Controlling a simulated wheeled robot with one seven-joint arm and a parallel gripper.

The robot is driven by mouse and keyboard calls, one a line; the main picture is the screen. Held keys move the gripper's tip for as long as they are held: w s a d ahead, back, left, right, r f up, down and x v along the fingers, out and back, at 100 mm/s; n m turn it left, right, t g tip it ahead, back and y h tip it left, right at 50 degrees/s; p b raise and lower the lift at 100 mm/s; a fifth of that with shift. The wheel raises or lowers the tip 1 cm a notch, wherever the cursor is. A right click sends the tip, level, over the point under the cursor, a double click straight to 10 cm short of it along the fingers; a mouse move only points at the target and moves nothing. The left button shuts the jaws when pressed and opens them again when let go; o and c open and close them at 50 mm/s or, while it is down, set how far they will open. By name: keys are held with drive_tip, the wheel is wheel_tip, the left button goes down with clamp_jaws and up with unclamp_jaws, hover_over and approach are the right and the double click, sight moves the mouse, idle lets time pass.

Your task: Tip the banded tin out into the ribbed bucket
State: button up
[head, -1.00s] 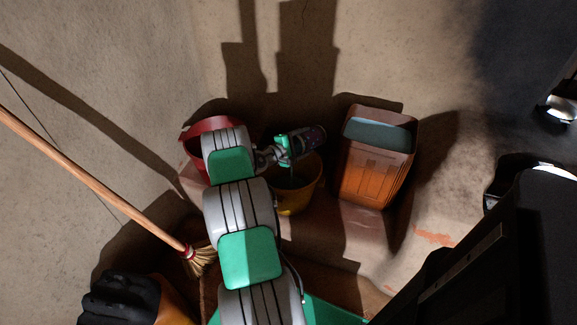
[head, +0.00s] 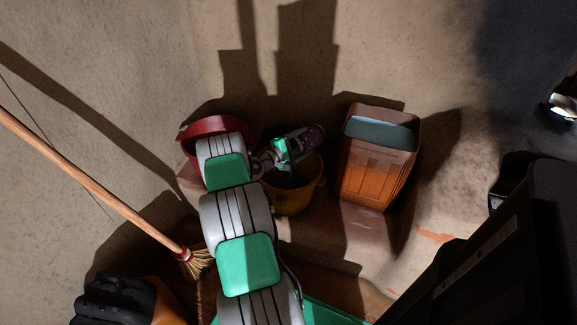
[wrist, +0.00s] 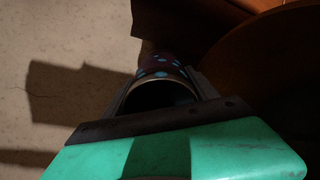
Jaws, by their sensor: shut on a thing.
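My gripper (head: 283,150) is shut on the banded tin (head: 309,138), a dark purple can with light blue spots. In the head view the tin lies steeply tilted, nearly on its side, above the yellow bucket (head: 291,199). The wrist view shows the tin (wrist: 162,68) between the fingers of my gripper (wrist: 163,82), with a dark round opening and pale rim towards the camera. What is inside the tin is too dark to tell. The yellow bucket's inside is in shadow and partly hidden by my gripper. I cannot tell for sure which container is the ribbed one.
A red bucket (head: 213,126) stands at the left, partly behind my arm. A tall orange-brown bin (head: 372,172) with a grey-blue inside stands to the right. A broom (head: 95,185) slants at the left, near black gloves (head: 115,298). The wall rises behind the containers.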

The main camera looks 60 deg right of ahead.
drive_tip(key=shift+w+a+f+h+b, duration=0.15)
drive_tip(key=shift+h+b, duration=0.15)
drive_tip(key=shift+b, duration=0.6)
drive_tip(key=shift+s+a+f+h+b, duration=0.15)
drive_tip(key=shift+h+b, duration=0.15)
drive_tip(key=shift+b, duration=0.6)
drive_tip(key=shift+w+r+g+h+b, duration=0.2)
drive_tip(key=shift+r+g+h+b, duration=0.15)
drive_tip(key=shift+b, duration=0.2)
